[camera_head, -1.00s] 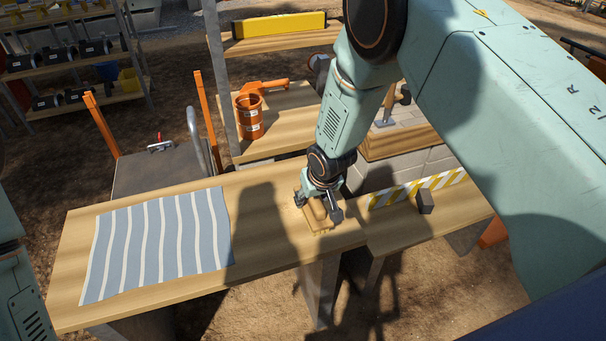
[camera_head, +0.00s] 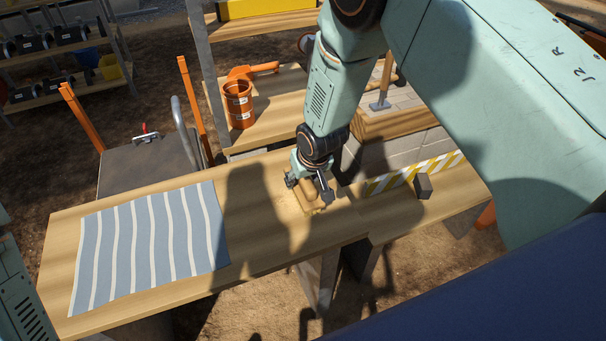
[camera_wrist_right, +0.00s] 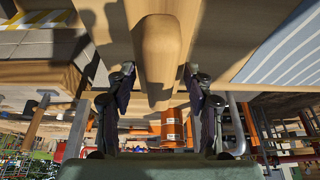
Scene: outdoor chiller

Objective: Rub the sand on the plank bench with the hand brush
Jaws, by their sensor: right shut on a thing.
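In the right wrist view the brush's rounded wooden body (camera_wrist_right: 160,60) shows between the two dark fingers of my right gripper (camera_wrist_right: 160,95). The brush seems to rest on the bench top. Sand is hard to make out; the wood around the brush looks faintly yellowish. Of my left arm only a piece shows at the lower left edge; its gripper is out of view.
A blue-and-white striped cloth (camera_head: 150,243) lies on the bench's left part. Behind stand an orange pot (camera_head: 239,104) on a shelf and a dark cart (camera_head: 148,168).

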